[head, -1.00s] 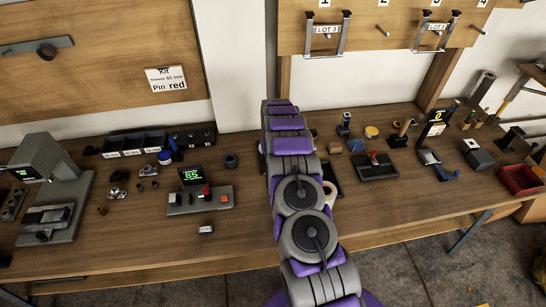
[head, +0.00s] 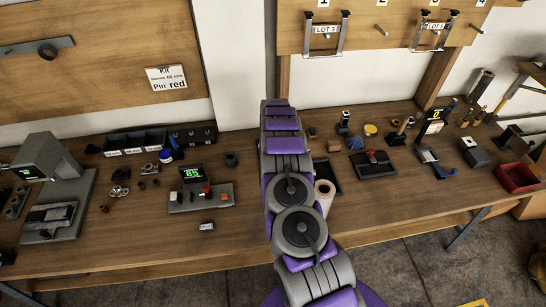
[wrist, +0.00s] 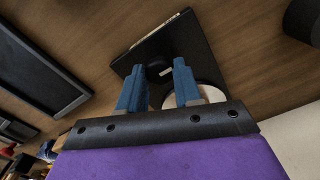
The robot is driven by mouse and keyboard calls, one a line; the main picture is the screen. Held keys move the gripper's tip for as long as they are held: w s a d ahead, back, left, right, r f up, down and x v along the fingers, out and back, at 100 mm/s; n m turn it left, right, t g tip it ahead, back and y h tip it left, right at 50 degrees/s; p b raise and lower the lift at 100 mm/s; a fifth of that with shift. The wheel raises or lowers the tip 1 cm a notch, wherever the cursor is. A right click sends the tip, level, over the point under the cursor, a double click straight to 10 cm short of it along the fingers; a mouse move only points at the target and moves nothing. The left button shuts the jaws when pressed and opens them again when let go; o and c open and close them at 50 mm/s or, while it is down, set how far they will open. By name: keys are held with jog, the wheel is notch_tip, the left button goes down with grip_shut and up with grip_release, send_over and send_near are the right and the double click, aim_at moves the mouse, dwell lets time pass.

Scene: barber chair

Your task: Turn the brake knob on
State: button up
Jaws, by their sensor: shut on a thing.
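In the wrist view my gripper (wrist: 159,66) has two blue fingers, one on each side of a small round black knob (wrist: 156,73) with a pale mark. The fingers are shut on this knob. It stands on a dark square plate (wrist: 195,48) on the wooden bench. I take it for the brake knob, but no label is readable. In the head view my purple and grey arm reaches over the bench and hides the gripper and knob.
A pale roll (head: 325,193) stands just right of my arm. Left on the bench (head: 130,235) is a control box (head: 190,203) with a green display. Right are a black base with a red-topped handle (head: 372,164) and a red bin (head: 517,179). The bench's front strip is mostly clear.

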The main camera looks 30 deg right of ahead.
jog(key=shift+s, duration=0.1)
jog(key=o, duration=1)
jog(key=shift+o, duration=0.2)
notch_tip(320, 180, up, 17)
jog(key=p, duration=0.1)
jog(key=shift+r, duration=0.15)
